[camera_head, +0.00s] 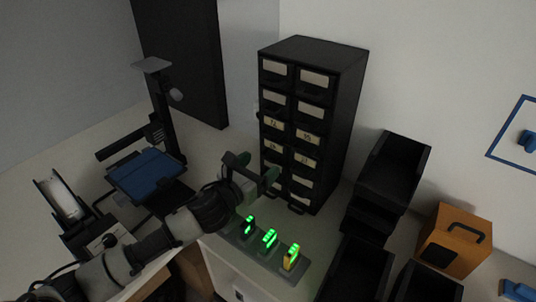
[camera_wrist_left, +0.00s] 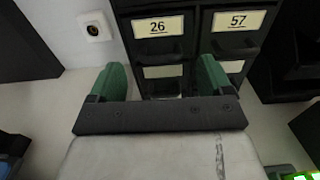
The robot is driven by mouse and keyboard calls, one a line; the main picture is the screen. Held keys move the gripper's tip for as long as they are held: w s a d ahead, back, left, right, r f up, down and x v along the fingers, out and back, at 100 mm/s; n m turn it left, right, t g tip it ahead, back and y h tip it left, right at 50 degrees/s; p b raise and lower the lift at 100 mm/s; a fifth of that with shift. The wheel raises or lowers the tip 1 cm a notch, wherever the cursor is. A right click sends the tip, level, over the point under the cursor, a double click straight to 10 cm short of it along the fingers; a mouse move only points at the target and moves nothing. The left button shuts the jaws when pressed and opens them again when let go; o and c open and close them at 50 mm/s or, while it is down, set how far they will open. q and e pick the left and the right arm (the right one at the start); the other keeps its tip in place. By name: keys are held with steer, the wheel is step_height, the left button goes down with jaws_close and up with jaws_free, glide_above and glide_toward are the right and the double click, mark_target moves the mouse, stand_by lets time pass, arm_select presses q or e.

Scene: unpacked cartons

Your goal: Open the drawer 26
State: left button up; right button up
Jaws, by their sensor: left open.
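The black drawer cabinet (camera_head: 332,120) stands against the wall, with two columns of labelled drawers. Drawer 26 (camera_wrist_left: 158,48) is at the upper middle of the left wrist view, with a cream label reading 26; it looks shut. My left gripper (camera_head: 254,172) is in front of the cabinet's lower drawers. In the left wrist view its two green fingers (camera_wrist_left: 161,78) are apart, with nothing held between them. They show below drawer 26's label; contact with the cabinet cannot be told. My right gripper is not in view.
Drawer 57 (camera_wrist_left: 232,45) is right beside drawer 26. Black bins (camera_head: 394,170) and an orange box (camera_head: 455,240) stand right of the cabinet. Green-lit devices (camera_head: 269,240) sit in front. A stand with a blue platform (camera_head: 147,174) is at left.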

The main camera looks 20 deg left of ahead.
mark_target(267, 159)
arm_select(q)
steer(key=x, duration=0.3)
steer(key=shift+w+d, duration=0.1)
steer(key=shift+w, duration=0.35)
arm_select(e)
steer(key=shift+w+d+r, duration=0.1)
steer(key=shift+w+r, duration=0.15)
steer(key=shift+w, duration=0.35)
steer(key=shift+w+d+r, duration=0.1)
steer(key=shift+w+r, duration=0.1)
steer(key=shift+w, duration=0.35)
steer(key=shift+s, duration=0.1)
arm_select(q)
steer(key=c, duration=1.2)
steer(key=p+v, duration=0.1)
steer(key=v, duration=1)
steer(key=shift+s, duration=0.15)
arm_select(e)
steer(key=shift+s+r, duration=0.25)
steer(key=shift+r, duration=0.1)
